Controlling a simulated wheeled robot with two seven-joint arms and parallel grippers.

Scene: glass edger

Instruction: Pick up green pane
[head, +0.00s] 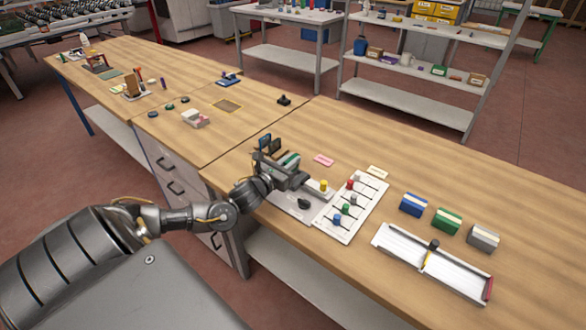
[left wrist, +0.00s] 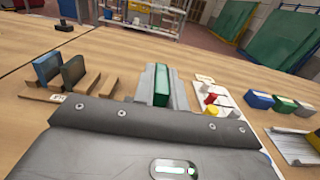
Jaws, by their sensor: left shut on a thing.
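The green pane (left wrist: 161,86) stands upright between the two grey fingers of my left gripper (left wrist: 163,82) in the left wrist view. The fingers are shut on it. In the head view my left gripper (head: 290,172) is over the front part of the bench, and a bit of the green pane (head: 291,160) shows at it. A wooden rack (left wrist: 92,84) stands just left of the gripper, with a blue pane (left wrist: 46,68) and a dark pane (left wrist: 73,72) in it. The pane's lower edge is hidden, so I cannot tell its clearance. My right gripper is not in view.
Right of the gripper is a white panel (head: 334,224) with red, green, grey and blue knobs. Farther right are blue (head: 413,205), green (head: 447,221) and grey (head: 483,238) blocks and a long white tray (head: 400,250). The bench behind them is mostly clear.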

